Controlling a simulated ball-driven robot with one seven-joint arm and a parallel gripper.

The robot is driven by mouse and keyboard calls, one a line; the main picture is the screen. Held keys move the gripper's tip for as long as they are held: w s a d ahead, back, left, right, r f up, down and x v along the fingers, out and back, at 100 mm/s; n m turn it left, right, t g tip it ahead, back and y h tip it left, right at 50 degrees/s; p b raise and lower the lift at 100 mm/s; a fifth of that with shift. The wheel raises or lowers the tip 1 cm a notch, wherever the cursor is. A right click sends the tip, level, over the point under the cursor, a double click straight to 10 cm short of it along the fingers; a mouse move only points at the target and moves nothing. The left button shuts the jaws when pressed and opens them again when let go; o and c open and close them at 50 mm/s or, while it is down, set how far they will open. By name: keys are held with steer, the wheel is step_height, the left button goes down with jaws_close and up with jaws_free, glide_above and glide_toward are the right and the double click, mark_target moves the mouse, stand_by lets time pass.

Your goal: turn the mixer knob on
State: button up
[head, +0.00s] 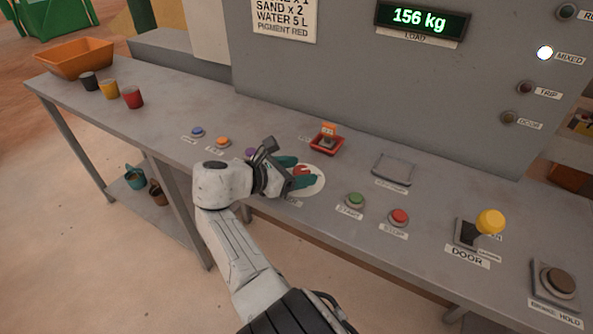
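My gripper (297,172) is over a white round dial plate (318,187) on the grey bench, near the middle of the head view. Its two teal fingers are apart, and a small red part (303,169), seemingly the knob, shows between them. I cannot tell whether the fingers touch it. The gripper hides most of the knob, its pointer and part of the plate. The label below the plate is mostly covered, so I cannot read the knob's position.
Green start (355,201) and red stop (399,217) buttons are right of the dial. A red holder (327,143) with an orange tag stands behind it. A yellow-topped door lever (490,222) rises farther right. Small cups and an orange bin (74,60) stand at left.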

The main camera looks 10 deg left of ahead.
steer(key=shift+s+a, duration=0.1)
steer(key=p+v, duration=0.1)
steer(key=v, duration=0.9)
steer(key=shift+s+a+r+p, duration=0.1)
steer(key=shift+s+a+p, duration=0.1)
steer(key=shift+p, duration=0.1)
